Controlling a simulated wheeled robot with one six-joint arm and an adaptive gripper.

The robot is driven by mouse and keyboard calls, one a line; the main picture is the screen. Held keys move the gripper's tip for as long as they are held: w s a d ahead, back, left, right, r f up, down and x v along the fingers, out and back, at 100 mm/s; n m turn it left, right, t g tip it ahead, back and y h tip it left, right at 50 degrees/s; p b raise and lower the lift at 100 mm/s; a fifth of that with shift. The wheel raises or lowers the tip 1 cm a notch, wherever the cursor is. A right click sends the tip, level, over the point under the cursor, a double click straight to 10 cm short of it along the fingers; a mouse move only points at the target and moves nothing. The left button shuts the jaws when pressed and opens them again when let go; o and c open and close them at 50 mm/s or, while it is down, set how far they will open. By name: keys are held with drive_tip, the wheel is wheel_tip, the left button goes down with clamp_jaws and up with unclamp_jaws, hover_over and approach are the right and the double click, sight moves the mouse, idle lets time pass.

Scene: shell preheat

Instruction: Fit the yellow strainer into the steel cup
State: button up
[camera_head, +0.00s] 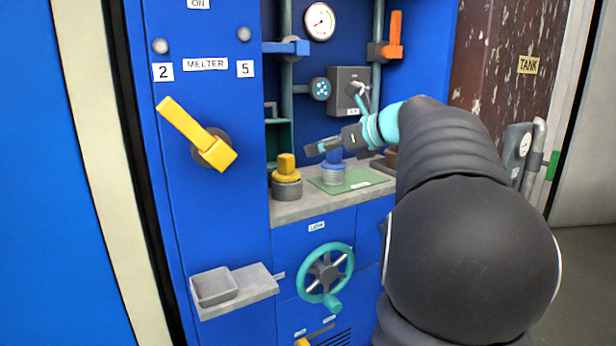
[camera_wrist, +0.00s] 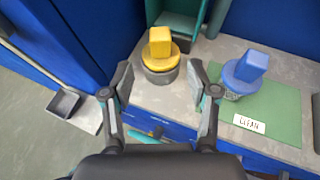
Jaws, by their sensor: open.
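The yellow strainer (camera_head: 286,163), a yellow block handle on a round collar, sits upright at the steel cup (camera_head: 287,189) on the grey counter. Its lower part is hidden, seemingly inside the cup. The wrist view also shows the yellow strainer (camera_wrist: 160,42) above the dark grey cup (camera_wrist: 160,75). My gripper (camera_wrist: 161,80) is open and empty, its fingers apart to the left and right of the cup in that picture. In the head view my gripper (camera_head: 318,149) is above and right of the strainer, apart from it.
A blue strainer (camera_wrist: 246,68) with a grey mesh body stands on a green mat (camera_wrist: 279,107) labelled CLEAN, right of the cup. A teal shelf (camera_wrist: 190,17) is behind. A grey tray (camera_head: 259,282) and teal handwheel (camera_head: 309,283) stick out below the counter (camera_head: 300,209).

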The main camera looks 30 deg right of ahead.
drive_tip(key=s+a+f+n+g+h, duration=0.1)
drive_tip(key=s+a+f+n+g, duration=0.1)
drive_tip(key=s+a+f+n, duration=0.3)
drive_tip(key=s+a+f+n+g, duration=0.1)
drive_tip(key=s+a+n, duration=0.15)
drive_tip(key=a, duration=0.45)
drive_tip(key=s+a+f+n+g+h, duration=0.1)
drive_tip(key=s+a+f+n+g, duration=0.1)
drive_tip(key=a+f+n, duration=0.3)
drive_tip(key=s+a+f+n+g+h, duration=0.1)
drive_tip(key=s+a+f+n+h, duration=0.1)
drive_tip(key=s+f+n, duration=0.4)
drive_tip(key=s+a+f+n+h, duration=0.1)
drive_tip(key=s+a+f+n, duration=0.3)
drive_tip(key=s+f+n, duration=0.3)
drive_tip(key=s+n, duration=0.5)
drive_tip(key=shift+s+f+g+h, duration=0.15)
drive_tip(key=shift+f+g+h, duration=0.1)
drive_tip(key=shift+g+h, duration=0.15)
drive_tip(key=shift+n, duration=0.25)
wheel_tip(320, 180, up, 6)
drive_tip(key=p, duration=0.5)
drive_tip(key=shift+a+f, duration=0.1)
drive_tip(key=shift+f, duration=0.15)
